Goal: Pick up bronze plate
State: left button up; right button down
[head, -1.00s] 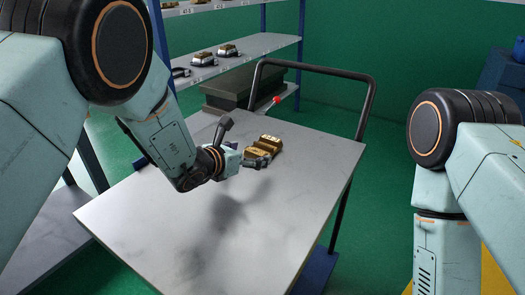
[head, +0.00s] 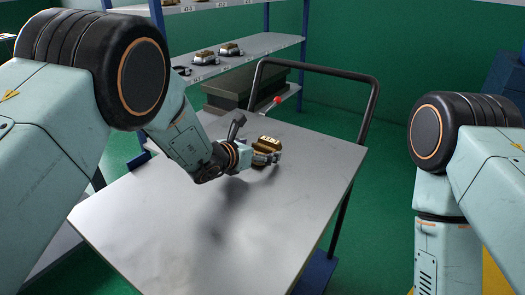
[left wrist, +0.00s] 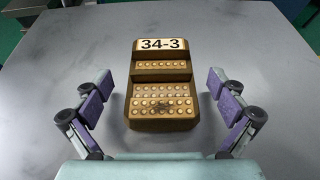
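The bronze plate (head: 268,142) lies on the grey marbled top of the cart (head: 290,215), near its far edge. In the left wrist view the plate (left wrist: 160,92) is a stepped bronze block with rows of pale studs and a white label reading "34-3". My left gripper (head: 266,157) is at the near side of the plate and hides part of it in the head view. In the left wrist view its purple-padded fingers (left wrist: 160,97) are spread wide, one on each side of the plate, with gaps between. My right gripper is out of view.
The cart has a black handle (head: 373,90) at its far side. Behind it stands a shelf (head: 265,46) with similar pieces (head: 203,58) and a dark bin (head: 240,92). My right arm is at the right edge. The near cart top is clear.

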pick_arm(q)
jog(key=shift+s+d+r, duration=0.15)
jog(key=shift+r, duration=0.05)
jog(key=shift+c, duration=0.7)
jog(key=shift+s+r, duration=0.1)
jog(key=shift+c, duration=0.7)
jog(key=shift+a, duration=0.2)
jog(key=shift+c, duration=0.9)
jog(key=shift+w+f, duration=0.25)
jog(key=shift+c, duration=1.4)
jog(key=shift+s+d, duration=0.1)
jog(key=shift+s, duration=0.05)
jog(key=c, duration=0.8)
jog(key=shift+r, duration=0.15)
jog(key=shift+c, duration=0.3)
notch_tip(320, 180, up, 10)
jog(key=p, duration=0.2)
